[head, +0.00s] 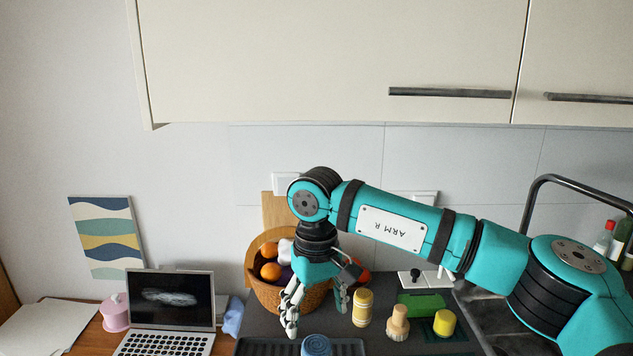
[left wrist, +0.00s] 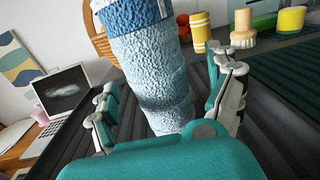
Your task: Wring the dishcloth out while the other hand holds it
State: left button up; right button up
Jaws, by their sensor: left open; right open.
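A light blue, rough-textured roll with a darker blue band, which looks like the dishcloth (left wrist: 150,75), fills the middle of the left wrist view. Its top runs out of that picture. My left gripper (left wrist: 165,95) is open, with a finger on either side of it; I see a gap at the left finger. In the head view what looks like the roll's blue top (head: 316,345) shows at the bottom edge. My right gripper (head: 318,303) is open, pointing down, above and behind that top. My left gripper is out of the head view.
A fruit basket (head: 268,295) stands behind my right gripper. A laptop (head: 172,302) and a blue crumpled item (head: 233,316) are left.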

dwell(0.3)
pick_arm(q)
jog(key=shift+o, duration=1.2)
jog(key=s, duration=1.2)
jog(key=shift+a, duration=0.35)
